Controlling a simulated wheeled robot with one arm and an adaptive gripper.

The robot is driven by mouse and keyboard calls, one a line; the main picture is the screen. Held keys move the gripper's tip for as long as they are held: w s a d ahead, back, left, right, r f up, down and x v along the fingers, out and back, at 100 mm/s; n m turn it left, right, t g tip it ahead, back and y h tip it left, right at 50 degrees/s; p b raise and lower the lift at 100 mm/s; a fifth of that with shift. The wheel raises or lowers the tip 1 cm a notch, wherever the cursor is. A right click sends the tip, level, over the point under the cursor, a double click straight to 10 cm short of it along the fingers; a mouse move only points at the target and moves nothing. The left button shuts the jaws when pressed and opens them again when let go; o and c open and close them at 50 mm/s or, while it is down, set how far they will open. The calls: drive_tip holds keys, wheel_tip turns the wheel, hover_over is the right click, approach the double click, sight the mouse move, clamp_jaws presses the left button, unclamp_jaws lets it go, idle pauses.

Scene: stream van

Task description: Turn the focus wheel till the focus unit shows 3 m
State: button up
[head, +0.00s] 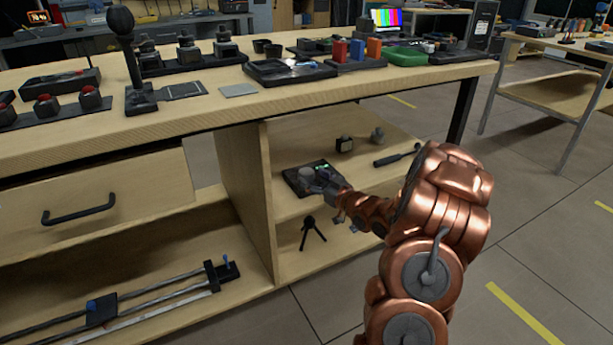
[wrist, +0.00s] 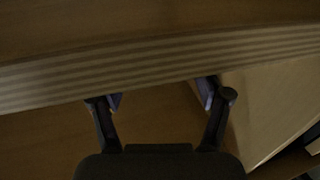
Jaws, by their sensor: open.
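The focus unit (head: 291,182) is a dark, low box on the upper shelf under the workbench. A round grey knob, which looks like the focus wheel (head: 306,173), stands on it. A small green-lit display shows on its top, too small to read. My gripper (head: 322,181) is at the right front of the unit, close to the wheel, and partly covers the box. I cannot tell whether it touches. In the wrist view my gripper (wrist: 160,100) is open with nothing between its fingers. That view is dark and shows neither unit nor wheel.
A pale wooden edge (wrist: 170,63) crosses the wrist view just beyond the fingertips. The benchtop (head: 215,115) overhangs the shelf. A small dark block (head: 344,144), a grey knob-like item (head: 377,135) and a black-handled tool (head: 397,155) lie farther back. A small tripod (head: 312,231) stands below.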

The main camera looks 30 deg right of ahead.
sight(311, 176)
drive_tip(key=shift+w+a+b, duration=0.15)
drive_tip(key=shift+w+b, duration=0.05)
drive_tip(key=shift+w, duration=0.75)
drive_tip(key=shift+w+a+b, duration=0.15)
drive_tip(key=shift+w+b, duration=0.05)
drive_tip(key=shift+w, duration=0.7)
drive_tip(key=c, duration=1.2)
drive_tip(key=shift+o, duration=0.2)
drive_tip(key=shift+h, duration=0.3)
